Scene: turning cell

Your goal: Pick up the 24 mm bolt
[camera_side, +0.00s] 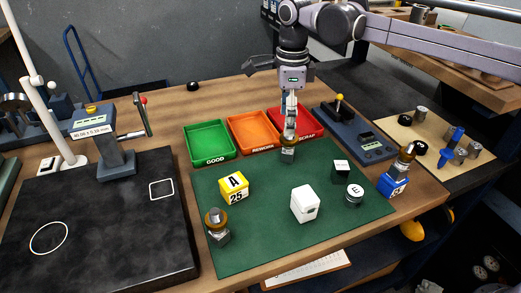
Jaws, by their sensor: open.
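Three bolt-like pieces with brass-coloured upper parts and steel hex lower parts are in view. One bolt-like piece (288,152) stands at the back edge of the green mat, directly below my gripper (290,122). Another bolt-like piece (217,228) is at the mat's left front corner. A third bolt-like piece (407,153) is at the right, on or just behind a blue block (392,186). No size marking is readable on them, so I cannot tell which is 24 mm. My gripper points down and is open; whether its fingertips touch the piece below is unclear.
The green mat (270,233) carries a yellow block (234,187), a white block (305,204), a dark cube (340,171) and a dark cylinder (354,194). Green (209,156), orange (252,147) and red (314,132) trays stand close behind. The mat's front middle is clear.

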